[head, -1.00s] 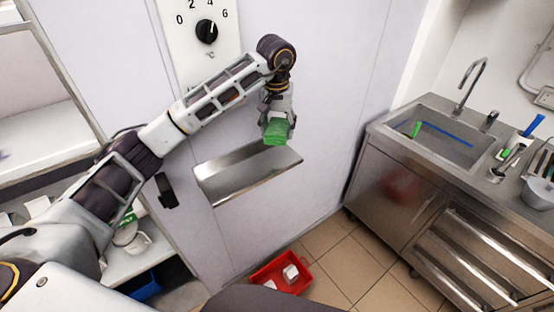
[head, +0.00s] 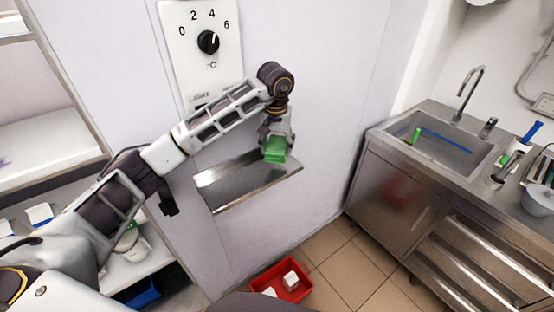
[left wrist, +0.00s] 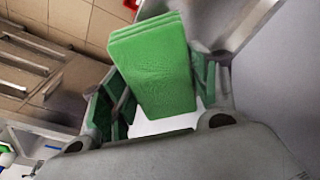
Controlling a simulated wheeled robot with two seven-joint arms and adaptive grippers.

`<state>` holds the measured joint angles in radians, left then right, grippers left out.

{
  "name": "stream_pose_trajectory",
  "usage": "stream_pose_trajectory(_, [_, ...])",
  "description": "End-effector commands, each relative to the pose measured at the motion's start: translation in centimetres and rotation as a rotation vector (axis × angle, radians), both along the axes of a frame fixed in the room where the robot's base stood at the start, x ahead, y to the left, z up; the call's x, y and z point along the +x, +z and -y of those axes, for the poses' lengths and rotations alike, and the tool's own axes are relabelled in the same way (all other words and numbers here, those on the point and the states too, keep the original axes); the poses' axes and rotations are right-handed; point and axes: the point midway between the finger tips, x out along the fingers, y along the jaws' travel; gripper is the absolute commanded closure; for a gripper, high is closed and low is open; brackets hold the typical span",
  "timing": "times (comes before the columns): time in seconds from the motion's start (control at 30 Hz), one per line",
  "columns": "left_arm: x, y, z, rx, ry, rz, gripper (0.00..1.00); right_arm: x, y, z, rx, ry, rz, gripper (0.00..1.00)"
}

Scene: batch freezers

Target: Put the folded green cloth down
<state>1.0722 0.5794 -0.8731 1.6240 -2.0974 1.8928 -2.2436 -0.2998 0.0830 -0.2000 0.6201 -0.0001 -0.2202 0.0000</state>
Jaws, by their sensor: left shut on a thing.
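The folded green cloth (head: 275,150) is held in my left gripper (head: 276,143), just above the right part of a steel ledge (head: 232,186) on the freezer front. I cannot tell whether the cloth touches the ledge. In the left wrist view the cloth (left wrist: 155,65) shows as a thick layered block between the two green-padded fingers of the left gripper (left wrist: 160,90). Part of the ledge's metal (left wrist: 225,20) lies behind it there. My right gripper is in neither view.
A dial panel (head: 190,75) is on the wall above my left arm. A red crate (head: 268,272) with white items stands on the tiled floor below. A steel sink unit (head: 385,180) is at the right, and shelves (head: 50,145) are at the left. The ledge's surface looks bare.

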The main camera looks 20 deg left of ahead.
Motion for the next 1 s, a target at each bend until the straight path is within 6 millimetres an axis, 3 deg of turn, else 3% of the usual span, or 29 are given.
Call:
stream_pose_trajectory(0.23, [0.0, -1.8, 0.0, 0.000, 0.001, 0.000, 0.63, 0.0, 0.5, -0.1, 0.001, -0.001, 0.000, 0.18])
stream_pose_trajectory(0.73, [0.0, -2.4, 0.0, -0.001, 0.000, 0.000, 0.63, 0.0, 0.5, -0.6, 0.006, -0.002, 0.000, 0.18])
stream_pose_trajectory(1.0, [-0.1, -4.7, 0.0, -0.001, 0.001, -0.002, 0.63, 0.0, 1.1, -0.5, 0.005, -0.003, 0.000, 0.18])
